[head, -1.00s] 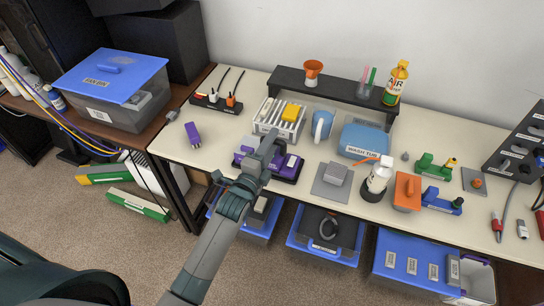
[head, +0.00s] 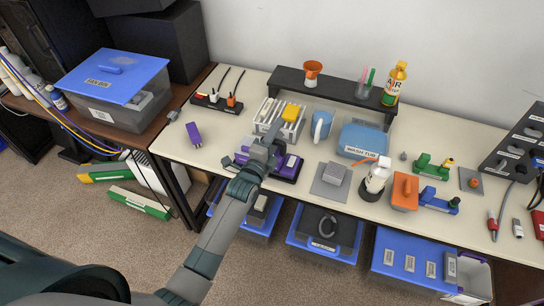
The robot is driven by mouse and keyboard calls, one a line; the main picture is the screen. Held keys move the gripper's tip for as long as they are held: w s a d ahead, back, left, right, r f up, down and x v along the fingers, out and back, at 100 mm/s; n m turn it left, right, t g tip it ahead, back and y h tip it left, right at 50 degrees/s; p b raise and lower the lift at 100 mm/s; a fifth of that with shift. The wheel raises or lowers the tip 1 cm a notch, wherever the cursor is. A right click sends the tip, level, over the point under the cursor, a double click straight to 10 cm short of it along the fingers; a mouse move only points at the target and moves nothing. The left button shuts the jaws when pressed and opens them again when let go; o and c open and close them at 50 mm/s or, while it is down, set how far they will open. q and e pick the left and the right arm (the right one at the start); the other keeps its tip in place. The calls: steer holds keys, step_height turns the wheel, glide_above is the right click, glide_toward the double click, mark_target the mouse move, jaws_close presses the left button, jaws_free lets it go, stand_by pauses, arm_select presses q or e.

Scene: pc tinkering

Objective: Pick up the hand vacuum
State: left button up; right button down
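A purple and black device (head: 290,166) with small pale labels, probably the hand vacuum, lies on the cream workbench left of centre. My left gripper (head: 270,138) is over its left part and hides much of it. Some purple shows on both sides of the gripper. The fingers point toward the back of the bench, and I cannot tell whether they are open, shut or touching the device. My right gripper is out of view.
Behind the gripper is a white slotted rack (head: 270,110) with a yellow sponge (head: 291,112). A grey pad (head: 323,190) lies right of the device.

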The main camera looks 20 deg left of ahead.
arm_select(q)
jaws_close()
steer(key=shift+r, duration=0.1)
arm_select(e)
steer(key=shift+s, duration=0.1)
arm_select(q)
steer(key=shift+r, duration=0.15)
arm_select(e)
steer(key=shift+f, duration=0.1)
